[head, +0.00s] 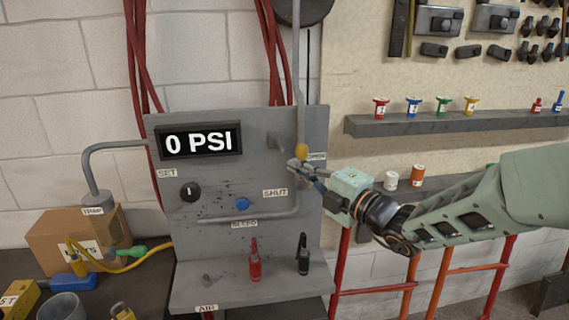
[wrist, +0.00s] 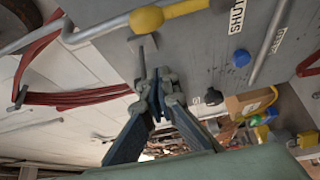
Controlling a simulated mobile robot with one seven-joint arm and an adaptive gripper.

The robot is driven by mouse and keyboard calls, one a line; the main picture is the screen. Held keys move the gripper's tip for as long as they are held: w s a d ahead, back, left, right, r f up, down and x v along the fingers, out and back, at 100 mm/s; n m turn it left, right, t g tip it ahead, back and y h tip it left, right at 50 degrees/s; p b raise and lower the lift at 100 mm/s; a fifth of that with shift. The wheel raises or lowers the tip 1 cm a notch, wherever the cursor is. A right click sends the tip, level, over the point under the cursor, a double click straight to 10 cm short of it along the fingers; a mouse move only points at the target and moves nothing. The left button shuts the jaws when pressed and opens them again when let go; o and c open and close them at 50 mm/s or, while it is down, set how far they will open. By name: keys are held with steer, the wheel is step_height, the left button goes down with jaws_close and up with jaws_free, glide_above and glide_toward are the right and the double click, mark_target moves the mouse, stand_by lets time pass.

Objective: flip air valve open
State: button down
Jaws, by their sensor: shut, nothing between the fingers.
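The grey air panel (head: 225,160) has a display (head: 199,142) reading "0 PSI". The valve's yellow part (head: 301,150) is on the upright pipe at the panel's right side, beside a small label (head: 316,156) that seems to read "OPEN". A "SHUT" label (head: 275,193) is lower left. In the wrist view the yellow part (wrist: 147,18) shows as a rounded end with a yellow bar running right. My gripper (head: 296,168) is shut and empty, just below the yellow part. In the wrist view its fingertips (wrist: 150,78) are below it; contact cannot be told.
A black knob (head: 190,191) and a blue button (head: 242,204) are on the panel. A red tool (head: 255,262) and a black tool (head: 303,256) stand on its ledge. A cardboard box (head: 80,240) is at left.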

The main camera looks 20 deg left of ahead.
steer(key=shift+v, duration=2.3)
